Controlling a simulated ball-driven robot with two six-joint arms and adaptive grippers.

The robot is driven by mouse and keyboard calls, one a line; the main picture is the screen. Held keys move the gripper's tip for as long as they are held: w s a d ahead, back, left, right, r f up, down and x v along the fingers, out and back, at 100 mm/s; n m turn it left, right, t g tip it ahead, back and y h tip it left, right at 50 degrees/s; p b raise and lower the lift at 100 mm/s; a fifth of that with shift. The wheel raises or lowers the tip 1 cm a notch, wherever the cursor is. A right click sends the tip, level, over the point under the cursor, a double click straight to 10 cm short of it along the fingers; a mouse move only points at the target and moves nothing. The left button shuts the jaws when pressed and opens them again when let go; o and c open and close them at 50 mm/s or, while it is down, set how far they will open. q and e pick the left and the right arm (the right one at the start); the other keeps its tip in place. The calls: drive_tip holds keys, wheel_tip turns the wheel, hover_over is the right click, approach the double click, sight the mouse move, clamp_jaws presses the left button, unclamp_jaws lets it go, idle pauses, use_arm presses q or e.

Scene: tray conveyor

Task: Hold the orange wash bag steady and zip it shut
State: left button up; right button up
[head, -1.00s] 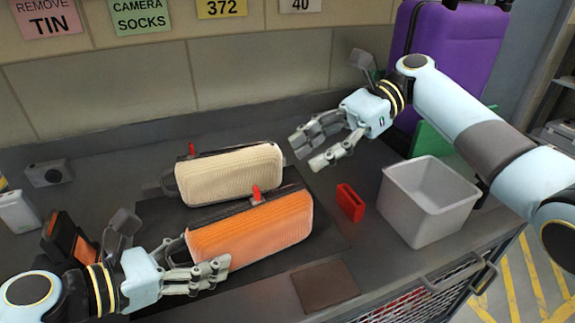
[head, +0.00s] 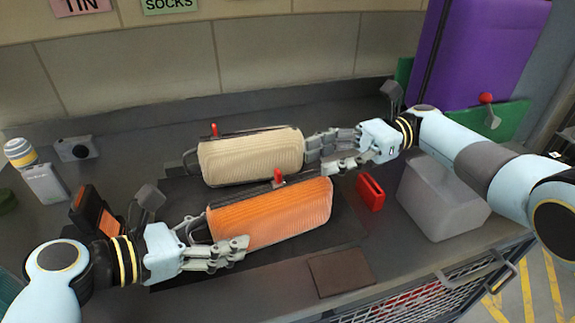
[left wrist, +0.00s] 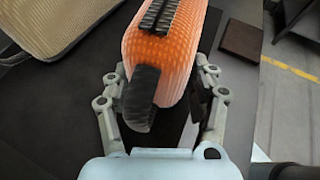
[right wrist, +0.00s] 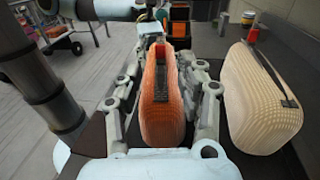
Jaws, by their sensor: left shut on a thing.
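The orange wash bag (head: 285,217) lies on a dark mat at the front, with a red zip pull (head: 278,177) standing on its top. My left gripper (head: 232,252) is shut on the bag's left end; in the left wrist view its fingers flank the orange body (left wrist: 178,45), beside a dark end tab (left wrist: 142,98) and a black zip track (left wrist: 160,17). My right gripper (head: 318,160) is open above and behind the bag's right end. In the right wrist view the orange bag (right wrist: 160,130) shows between its spread fingers, with a dark strip along its top. I see no contact there.
A cream bag (head: 250,157) lies just behind the orange one, close to my right fingers. A red block (head: 370,193) and a grey bin (head: 440,200) stand to the right. A brown square (head: 340,272) lies in front. A camera (head: 74,149) sits back left.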

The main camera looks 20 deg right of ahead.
sight(285, 185)
drive_tip(key=a, duration=0.5)
drive_tip(key=s+a, duration=0.1)
drive_tip(key=a, duration=0.1)
drive_tip(key=shift+a+f, duration=0.1)
drive_tip(key=shift+a, duration=0.15)
clamp_jaws()
